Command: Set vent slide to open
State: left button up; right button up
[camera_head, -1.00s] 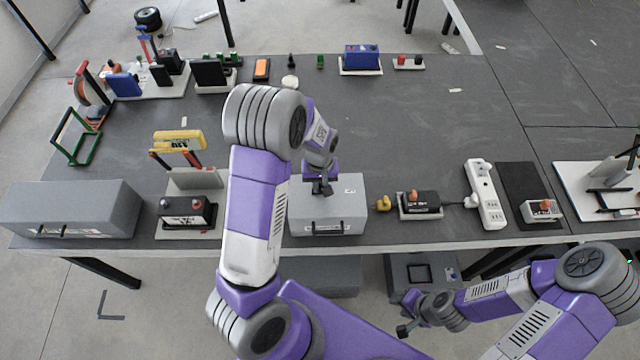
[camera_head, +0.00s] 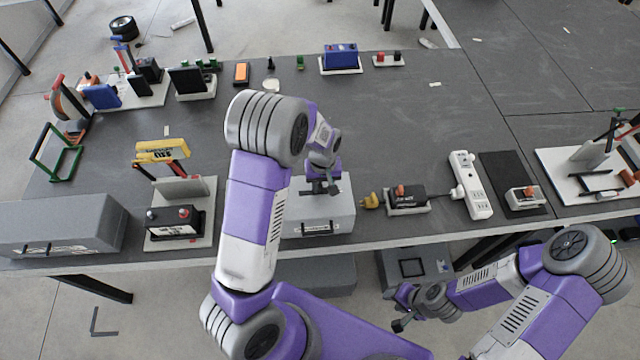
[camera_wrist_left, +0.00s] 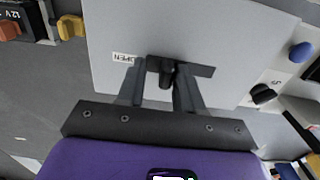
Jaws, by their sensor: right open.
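A grey box (camera_head: 340,212) stands near the table's front edge, below my left forearm. In the left wrist view its pale top (camera_wrist_left: 215,40) carries a dark vent slide (camera_wrist_left: 203,70) with a black knob (camera_wrist_left: 166,77). An "OPEN" label (camera_wrist_left: 125,57) lies left of the slide in that view. My left gripper (camera_head: 322,187) is over the box top. In the left wrist view its fingers (camera_wrist_left: 158,75) are apart, on either side of the knob; contact cannot be told. My right gripper (camera_head: 400,322) is open and empty, low in front of the table.
A yellow plug (camera_head: 370,201), a black device (camera_head: 406,199) and a white power strip (camera_head: 467,185) lie right of the box. A battery (camera_head: 174,222) on a white base stands left of it. The table's middle behind the box is mostly clear.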

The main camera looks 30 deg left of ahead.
pick_arm(q)
jog(key=shift+a, duration=0.15)
jog(key=shift+r, duration=0.15)
notch_tip(320, 180, up, 7)
jog(key=shift+r, duration=0.15)
dwell(0.3)
dwell(0.4)
